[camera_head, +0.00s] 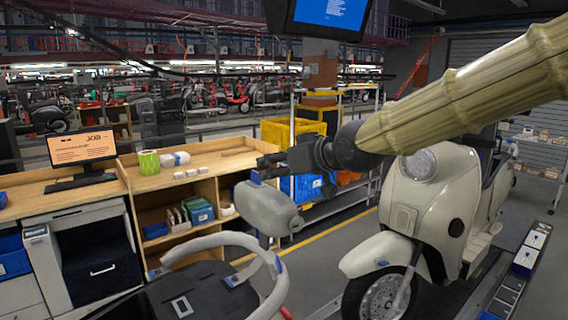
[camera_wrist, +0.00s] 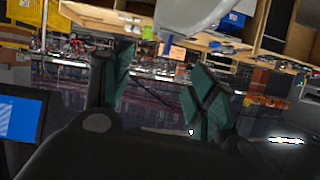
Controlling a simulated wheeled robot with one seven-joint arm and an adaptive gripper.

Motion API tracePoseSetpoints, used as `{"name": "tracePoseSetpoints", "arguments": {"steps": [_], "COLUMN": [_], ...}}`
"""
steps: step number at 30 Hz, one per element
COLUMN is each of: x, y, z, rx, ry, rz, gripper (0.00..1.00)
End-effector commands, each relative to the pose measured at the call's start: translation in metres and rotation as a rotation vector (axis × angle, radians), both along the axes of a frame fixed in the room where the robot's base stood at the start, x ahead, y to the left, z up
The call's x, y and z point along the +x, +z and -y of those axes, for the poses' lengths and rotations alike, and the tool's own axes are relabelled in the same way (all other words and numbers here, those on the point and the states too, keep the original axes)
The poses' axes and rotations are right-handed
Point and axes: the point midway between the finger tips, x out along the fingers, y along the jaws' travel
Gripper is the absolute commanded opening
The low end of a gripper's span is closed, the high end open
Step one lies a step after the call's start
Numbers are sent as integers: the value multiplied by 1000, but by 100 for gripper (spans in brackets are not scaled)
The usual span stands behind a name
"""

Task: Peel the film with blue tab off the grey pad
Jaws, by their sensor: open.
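The grey pad (camera_head: 268,210) is a rounded block in the middle of the head view, in front of the shelf unit. A small blue tab (camera_head: 256,178) stands at its upper left edge; the film itself cannot be made out. My gripper (camera_head: 267,168) is just above the pad, near the tab, apparently empty; whether it touches cannot be told. In the wrist view, my gripper's two dark green-faced fingers (camera_wrist: 160,88) are spread apart. A pale grey rounded surface (camera_wrist: 190,17), seemingly the pad, is at the top, with a small blue spot (camera_wrist: 168,45) below it, beyond the fingers.
A cream scooter (camera_head: 415,220) stands on the slat conveyor (camera_head: 495,290) at right. A grey hoop (camera_head: 225,240) with blue tabs is in front of the pad. A wooden bench (camera_head: 200,165) with a monitor (camera_head: 83,149) is behind at left. A yellow bin (camera_head: 290,132) stands beyond.

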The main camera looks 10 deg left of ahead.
Motion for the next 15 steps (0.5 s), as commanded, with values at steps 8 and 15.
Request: {"name": "tracePoseSetpoints", "arguments": {"steps": [8,15], "x": [27,50], "y": [-15,-29], "z": [-23,-47], "rx": [-2,-2], "ry": [-1,1], "rz": [-8,-9], "gripper": [59,59]}}
